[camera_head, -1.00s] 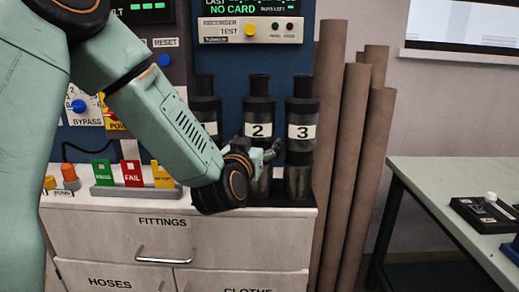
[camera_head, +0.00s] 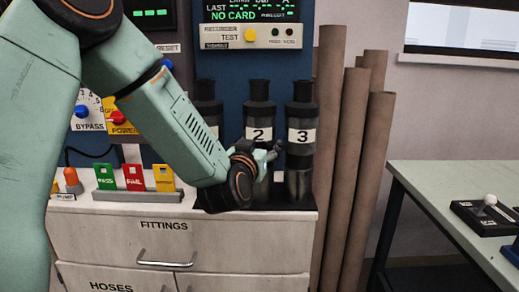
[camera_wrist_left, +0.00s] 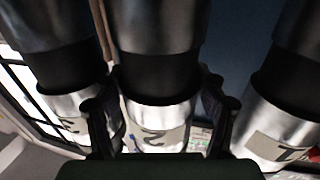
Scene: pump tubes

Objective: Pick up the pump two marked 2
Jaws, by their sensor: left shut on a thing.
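Pump two (camera_head: 259,118) is a black and grey cylinder with a white label marked 2. It stands upright between pump three (camera_head: 301,118) and another black pump (camera_head: 208,108) that my arm partly covers. My left gripper (camera_head: 272,153) is at its lower body, just under the label. In the left wrist view the fingers (camera_wrist_left: 158,112) lie on both sides of pump two (camera_wrist_left: 155,85), shut on it, with the upside-down 2 between them. The pumps on either side are close to the fingers. Pump two's base is partly hidden by my wrist. My right gripper is not in view.
The pumps stand on a white cabinet (camera_head: 190,243) with a drawer marked FITTINGS. Green, red and yellow cards (camera_head: 134,177) stand in a holder to the left. Brown tubes (camera_head: 345,150) lean at the right. A table (camera_head: 450,200) stands farther right.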

